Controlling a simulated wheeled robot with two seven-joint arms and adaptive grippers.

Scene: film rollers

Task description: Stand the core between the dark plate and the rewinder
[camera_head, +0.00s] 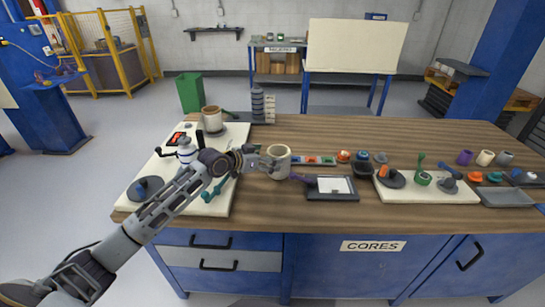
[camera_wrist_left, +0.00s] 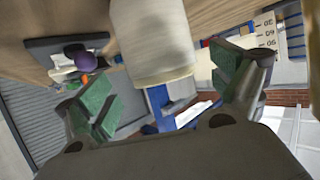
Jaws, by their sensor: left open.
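A cream cylindrical core (camera_head: 279,162) stands upright on the wooden table, left of its middle. It fills the upper middle of the left wrist view (camera_wrist_left: 152,42). My left gripper (camera_head: 258,162) is open, with its fingers pointing at the core from the left. Its green finger pads lie on either side of the core in the wrist view, with gaps to it. A dark flat plate (camera_head: 320,195) with a white sheet lies just right of the core. I cannot tell for sure which device is the rewinder; a board at right carries one with a green handle (camera_head: 447,170). My right gripper is not in view.
A grey stack (camera_head: 257,104) stands behind. Small coloured parts line the back and right. Bare wood lies along the front edge.

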